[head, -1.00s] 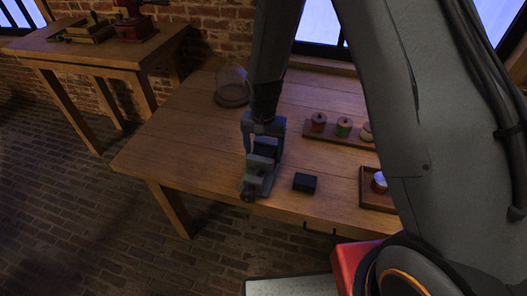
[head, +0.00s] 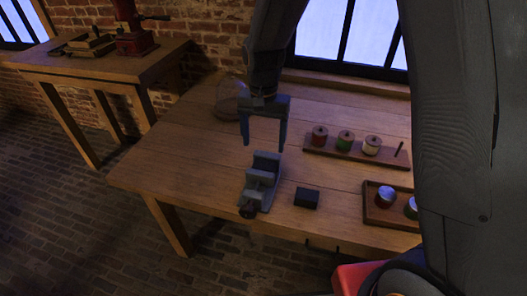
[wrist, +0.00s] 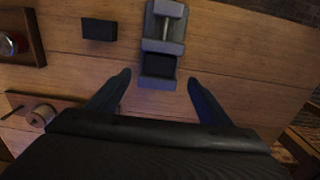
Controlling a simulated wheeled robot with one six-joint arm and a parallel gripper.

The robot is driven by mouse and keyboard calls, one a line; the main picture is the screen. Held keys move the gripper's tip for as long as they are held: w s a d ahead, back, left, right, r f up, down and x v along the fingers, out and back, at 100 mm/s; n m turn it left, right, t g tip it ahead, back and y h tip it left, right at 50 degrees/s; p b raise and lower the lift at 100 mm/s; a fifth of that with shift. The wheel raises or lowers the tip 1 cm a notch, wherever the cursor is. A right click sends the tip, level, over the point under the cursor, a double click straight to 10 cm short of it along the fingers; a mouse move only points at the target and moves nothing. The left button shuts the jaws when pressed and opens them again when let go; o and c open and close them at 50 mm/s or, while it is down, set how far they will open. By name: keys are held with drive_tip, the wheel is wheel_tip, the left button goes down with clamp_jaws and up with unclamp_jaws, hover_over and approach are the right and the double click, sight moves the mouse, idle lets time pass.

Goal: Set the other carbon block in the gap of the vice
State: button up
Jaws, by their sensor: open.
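The grey vice (head: 262,180) stands near the table's front edge; it also shows in the wrist view (wrist: 164,30). A dark square (wrist: 160,66) shows between its jaws in the wrist view; I cannot tell for sure whether it is a block or shadow. A black carbon block (head: 306,197) lies flat on the table to the right of the vice, apart from it; the wrist view shows it at upper left (wrist: 99,29). My gripper (head: 265,142) is open and empty above the vice, its fingers pointing down. Its spread fingers show in the wrist view (wrist: 159,77).
A wooden rack (head: 345,152) with red, green and pale spools stands behind the block. A wooden tray (head: 388,222) with small jars is at the right. A glass dome (head: 230,97) stands at the back left. The table's left part is clear.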

drive_tip(key=s+d+r+n, duration=0.2)
drive_tip(key=s+d, duration=0.5)
drive_tip(key=s+d+r+n+t, duration=0.1)
drive_tip(key=s+d+r+n, duration=0.1)
drive_tip(key=s+d, duration=0.6)
drive_tip(key=shift+r, duration=0.4)
drive_tip(key=shift+s, duration=0.1)
